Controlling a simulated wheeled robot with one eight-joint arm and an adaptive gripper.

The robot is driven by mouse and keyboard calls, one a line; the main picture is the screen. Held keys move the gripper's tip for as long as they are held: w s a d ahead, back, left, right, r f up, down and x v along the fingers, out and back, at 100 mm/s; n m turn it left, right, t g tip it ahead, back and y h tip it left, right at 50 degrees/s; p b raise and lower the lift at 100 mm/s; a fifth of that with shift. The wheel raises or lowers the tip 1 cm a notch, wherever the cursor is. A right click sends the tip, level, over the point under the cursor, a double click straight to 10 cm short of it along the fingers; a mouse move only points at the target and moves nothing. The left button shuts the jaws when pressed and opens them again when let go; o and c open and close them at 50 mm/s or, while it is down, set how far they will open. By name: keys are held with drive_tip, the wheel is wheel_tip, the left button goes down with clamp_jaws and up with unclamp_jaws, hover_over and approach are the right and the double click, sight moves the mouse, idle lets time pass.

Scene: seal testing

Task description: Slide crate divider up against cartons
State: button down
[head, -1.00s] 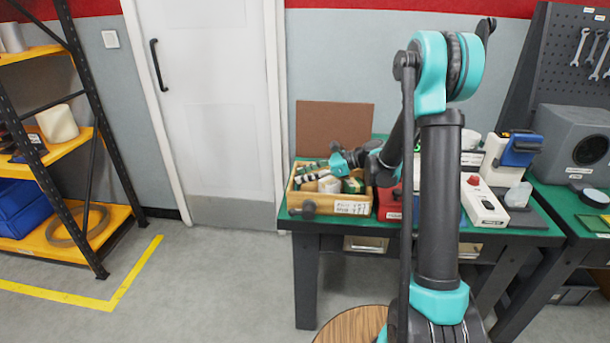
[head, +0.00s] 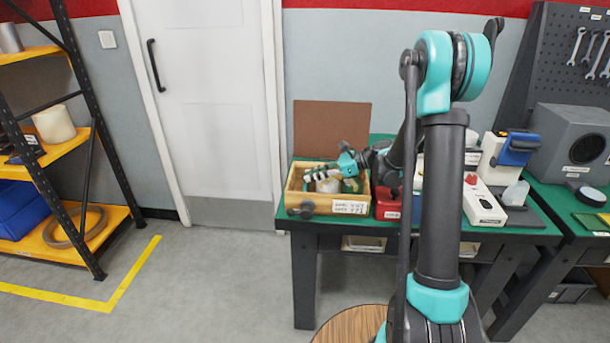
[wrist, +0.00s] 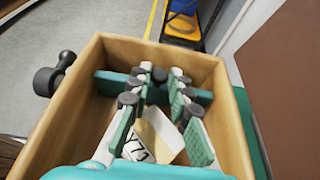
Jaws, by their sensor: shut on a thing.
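A light wooden crate (head: 375,200) stands on the green-topped bench. In the wrist view its rim (wrist: 235,130) surrounds my fingers. The dark green divider (wrist: 108,84) spans the crate crosswise near its far wall. My gripper (wrist: 159,75) reaches down into the crate, its fingertips closed on the middle of the divider, around a dark knob-like part. A cream carton with a black-and-white label (wrist: 158,135) lies between the fingers, on the wrist side of the divider. The fingers hide whether divider and carton touch. In the head view my gripper (head: 312,176) hides most of the divider.
A red box (head: 388,205) stands just right of the crate. A brown board (head: 325,128) rises behind. Test devices (head: 482,205) fill the bench's right.

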drive_tip(key=shift+d, duration=0.15)
drive_tip(key=c, duration=1.4)
unclamp_jaws()
drive_tip(key=shift+c, duration=0.2)
drive_tip(key=shift+d, duration=0.1)
drive_tip(key=v, duration=1.1)
drive_tip(key=shift+d+r, duration=0.1)
drive_tip(key=shift+d, duration=0.3)
drive_tip(key=shift+o, duration=0.2)
